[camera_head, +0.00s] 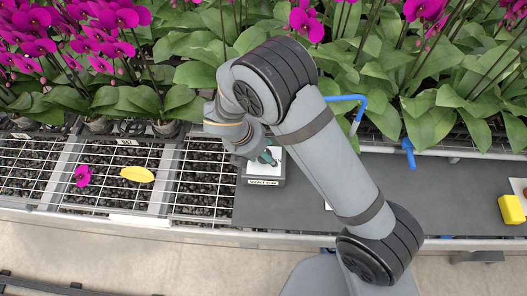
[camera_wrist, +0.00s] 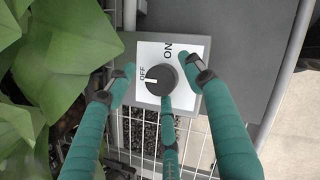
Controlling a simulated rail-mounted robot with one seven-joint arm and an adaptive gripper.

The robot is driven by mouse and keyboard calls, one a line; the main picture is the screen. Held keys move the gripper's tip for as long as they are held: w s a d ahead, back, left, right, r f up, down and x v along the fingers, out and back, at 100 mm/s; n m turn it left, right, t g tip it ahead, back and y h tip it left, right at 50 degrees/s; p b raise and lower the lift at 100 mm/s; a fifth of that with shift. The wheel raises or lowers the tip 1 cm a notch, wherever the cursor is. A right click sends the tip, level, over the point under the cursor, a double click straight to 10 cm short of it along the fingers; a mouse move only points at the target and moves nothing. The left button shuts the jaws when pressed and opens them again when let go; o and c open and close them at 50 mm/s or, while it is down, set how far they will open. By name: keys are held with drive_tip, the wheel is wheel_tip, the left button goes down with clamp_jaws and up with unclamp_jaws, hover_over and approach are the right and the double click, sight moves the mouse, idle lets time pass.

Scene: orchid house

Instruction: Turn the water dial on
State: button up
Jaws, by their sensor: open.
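The water dial (camera_wrist: 161,79) is a round black knob on a white plate (camera_wrist: 186,74) marked OFF and ON. Its white pointer mark is toward OFF. In the head view its grey box (camera_head: 264,182), labelled WATER, stands at the bench's left end, its top partly hidden by my gripper (camera_head: 267,157). In the wrist view my gripper (camera_wrist: 157,72) is open, its teal fingers spread around the dial. One fingertip is close to the knob's lower edge; I cannot tell whether it touches.
Potted purple orchids (camera_head: 95,45) with broad leaves crowd the back. A wire-mesh bench (camera_head: 60,165) at left holds a fallen flower (camera_head: 82,176) and a yellow leaf (camera_head: 137,174). A blue tap (camera_head: 408,150) and yellow block (camera_head: 511,209) are at right. The grey bench top (camera_head: 445,190) has free room.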

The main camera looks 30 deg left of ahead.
drive_tip(key=shift+c, duration=0.4)
drive_tip(key=shift+w, duration=0.1)
drive_tip(key=c, duration=1)
drive_tip(key=shift+m, duration=0.4)
drive_tip(key=m+h+p, duration=0.1)
drive_tip(key=m, duration=0.1)
drive_tip(key=shift+w+r+m, duration=0.1)
drive_tip(key=shift+m, duration=0.3)
drive_tip(key=m+g, duration=0.1)
drive_tip(key=m, duration=0.1)
drive_tip(key=m+g+h, duration=0.1)
drive_tip(key=m, duration=0.2)
drive_tip(key=shift+w+a+h, duration=0.1)
drive_tip(key=shift+w+h, duration=0.05)
drive_tip(key=shift+h, duration=0.15)
drive_tip(key=m+g, duration=0.1)
drive_tip(key=m, duration=0.2)
drive_tip(key=m+g, duration=0.1)
drive_tip(key=m, duration=0.1)
drive_tip(key=shift+f+m+h, duration=0.2)
drive_tip(key=shift+m+h, duration=0.1)
drive_tip(key=shift+m, duration=0.1)
drive_tip(key=shift+m+g+b, duration=0.4)
drive_tip(key=shift+m+g, duration=0.4)
drive_tip(key=shift+m, duration=1)
drive_tip(key=o, duration=1.1)
drive_tip(key=shift+r, duration=0.1)
